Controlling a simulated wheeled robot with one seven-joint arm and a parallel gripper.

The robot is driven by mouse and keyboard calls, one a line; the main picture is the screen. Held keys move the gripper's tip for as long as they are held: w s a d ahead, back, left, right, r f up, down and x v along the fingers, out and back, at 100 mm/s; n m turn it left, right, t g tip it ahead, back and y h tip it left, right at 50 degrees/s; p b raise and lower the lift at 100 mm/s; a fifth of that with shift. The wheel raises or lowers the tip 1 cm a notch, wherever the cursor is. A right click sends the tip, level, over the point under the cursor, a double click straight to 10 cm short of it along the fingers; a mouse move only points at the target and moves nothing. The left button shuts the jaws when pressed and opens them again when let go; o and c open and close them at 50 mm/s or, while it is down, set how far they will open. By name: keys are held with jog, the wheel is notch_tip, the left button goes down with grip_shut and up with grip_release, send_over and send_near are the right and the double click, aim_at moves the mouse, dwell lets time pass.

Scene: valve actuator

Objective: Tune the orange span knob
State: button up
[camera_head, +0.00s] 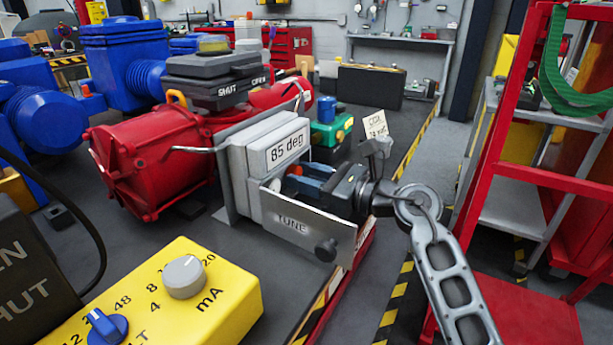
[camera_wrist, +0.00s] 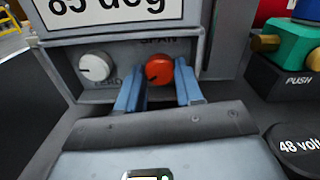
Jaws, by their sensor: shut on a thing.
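The orange span knob (camera_wrist: 159,70) sits under the word SPAN, to the right of a white zero knob (camera_wrist: 95,67), on the grey positioner box (camera_head: 240,170) whose display reads "85 deg". In the wrist view my gripper (camera_wrist: 159,88) has its two blue fingers on either side of the orange knob, shut on it. In the head view my gripper (camera_head: 303,184) reaches in from the right behind the TUNE plate (camera_head: 310,232). The orange knob shows there only as a small part (camera_head: 295,170), mostly hidden by the fingers and plate.
A red actuator (camera_head: 150,160) with a SHUT/OPEN indicator (camera_head: 215,82) stands behind the box. A yellow mA box (camera_head: 190,300) with knobs is at the front left. A green block (camera_head: 330,132) stands behind my gripper. A red ladder frame (camera_head: 490,170) stands at the right.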

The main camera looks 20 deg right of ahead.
jog(key=shift+r+p, duration=0.1)
jog(key=shift+p, duration=0.35)
jog(key=m+p, duration=0.2)
jog(key=p, duration=0.1)
jog(key=shift+r, duration=0.2)
jog(key=m+p, duration=0.2)
jog(key=p, duration=0.2)
jog(key=shift+m, duration=0.4)
jog(key=m+p, duration=0.4)
jog(key=p, duration=0.1)
jog(key=shift+f, duration=0.1)
jog(key=shift+f+m+p, duration=0.15)
jog(key=shift+m+p, duration=0.65)
jog(key=shift+m, duration=0.1)
jog(key=shift+f, duration=0.1)
jog(key=o, duration=0.8)
jog(key=shift+c, duration=0.2)
